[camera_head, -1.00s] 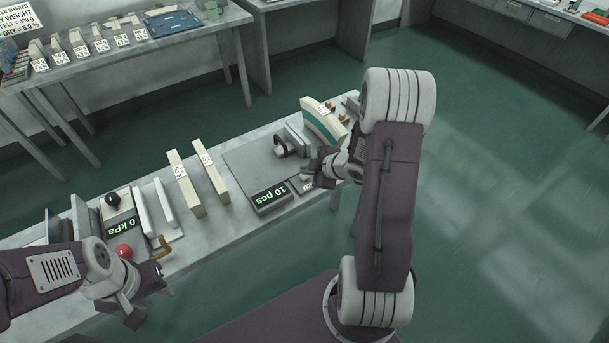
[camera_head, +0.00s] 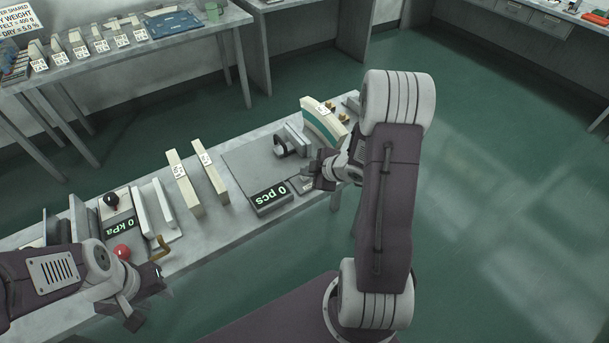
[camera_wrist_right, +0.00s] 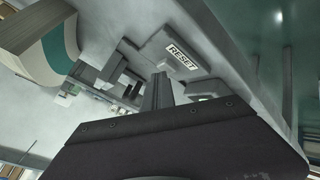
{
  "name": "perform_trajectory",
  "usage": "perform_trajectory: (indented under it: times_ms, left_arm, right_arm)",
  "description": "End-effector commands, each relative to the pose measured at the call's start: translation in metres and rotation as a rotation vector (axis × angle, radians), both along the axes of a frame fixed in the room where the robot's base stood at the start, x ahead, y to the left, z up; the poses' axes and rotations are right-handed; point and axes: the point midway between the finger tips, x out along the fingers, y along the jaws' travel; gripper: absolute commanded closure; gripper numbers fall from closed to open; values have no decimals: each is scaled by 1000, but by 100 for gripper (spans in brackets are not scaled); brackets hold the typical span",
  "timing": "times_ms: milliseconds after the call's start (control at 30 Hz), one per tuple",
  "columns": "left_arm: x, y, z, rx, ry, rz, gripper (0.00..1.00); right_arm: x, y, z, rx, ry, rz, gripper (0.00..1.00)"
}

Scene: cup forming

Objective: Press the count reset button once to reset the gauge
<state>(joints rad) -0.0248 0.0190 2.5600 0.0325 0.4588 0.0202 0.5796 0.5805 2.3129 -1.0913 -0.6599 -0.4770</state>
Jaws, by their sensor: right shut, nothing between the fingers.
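The counter display (camera_head: 270,197) on the bench reads "0 pcs" in green. Beside it, toward my right gripper, is a small grey box (camera_head: 302,184), partly covered by the gripper in the head view. In the right wrist view, a grey block carries a white RESET label (camera_wrist_right: 181,57). My right gripper (camera_head: 312,174) is shut and empty, close to the box. In the right wrist view its fingertips (camera_wrist_right: 160,85) show just below the label, and I cannot tell whether they touch the block. My left gripper (camera_head: 150,300) looks open and empty at the bench's front left.
A grey plate (camera_head: 240,160) lies behind the display, with a dark round clamp (camera_head: 281,146) on it. Two cream bars (camera_head: 186,186) stand to the left. A "0 kPa" display (camera_head: 119,229) and red knob (camera_head: 122,251) sit near my left gripper. A cream-and-teal curved block (camera_head: 322,121) stands behind my right gripper.

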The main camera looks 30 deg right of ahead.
Motion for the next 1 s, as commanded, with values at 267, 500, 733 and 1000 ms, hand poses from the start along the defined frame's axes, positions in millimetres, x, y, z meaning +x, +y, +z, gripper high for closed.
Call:
perform_trajectory:
  times_ms: [267,500,733,1000]
  left_arm:
    - [0,0,12,0,0,0,64]
    - [0,0,20,0,0,0,64]
    - [0,0,19,0,0,0,64]
    - [0,0,43,0,0,0,64]
  right_arm:
    - [0,0,12,0,1,0,100]
    - [0,0,19,0,1,0,100]
    - [0,0,19,0,1,1,100]
    - [0,0,43,0,0,0,100]
